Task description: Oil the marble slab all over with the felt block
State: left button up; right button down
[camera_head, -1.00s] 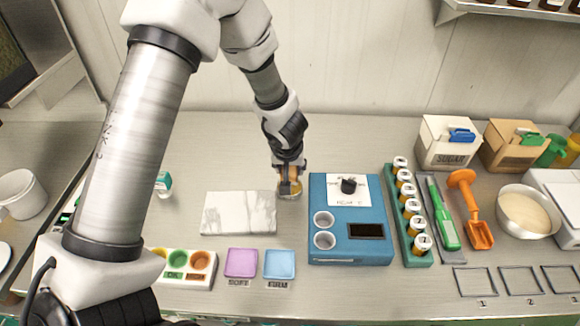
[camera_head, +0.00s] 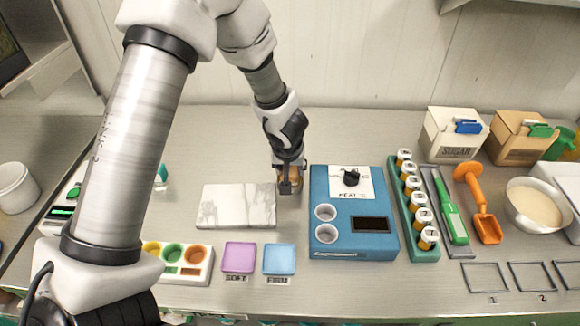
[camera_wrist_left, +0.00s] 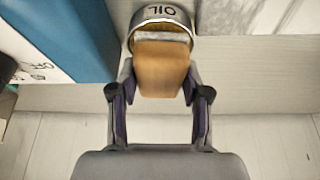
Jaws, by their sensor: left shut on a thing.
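The marble slab (camera_head: 237,206) lies flat on the steel bench, white with grey veins; its edge also shows in the left wrist view (camera_wrist_left: 265,15). My left gripper (camera_head: 289,180) is just right of the slab's back right corner. In the left wrist view its two fingers are shut on the tan felt block (camera_wrist_left: 161,68). The block's far end is at the mouth of a small metal tin marked OIL (camera_wrist_left: 160,17); how deep it sits I cannot tell. In the head view the gripper mostly hides block and tin. My right gripper is not in view.
A blue device (camera_head: 350,245) with a knob stands close right of the gripper. A purple pad (camera_head: 239,257), a blue pad (camera_head: 279,259) and a tray of coloured cups (camera_head: 200,276) lie in front of the slab. The bench behind the slab is clear.

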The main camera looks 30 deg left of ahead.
pick_arm(q)
jog(key=shift+f+b, duration=0.35)
jog(key=shift+f, duration=0.15)
dwell(0.4)
dwell(1.4)
jog(key=shift+p, duration=0.35)
notch_tip(320, 180, up, 7)
jog(key=p, duration=0.8)
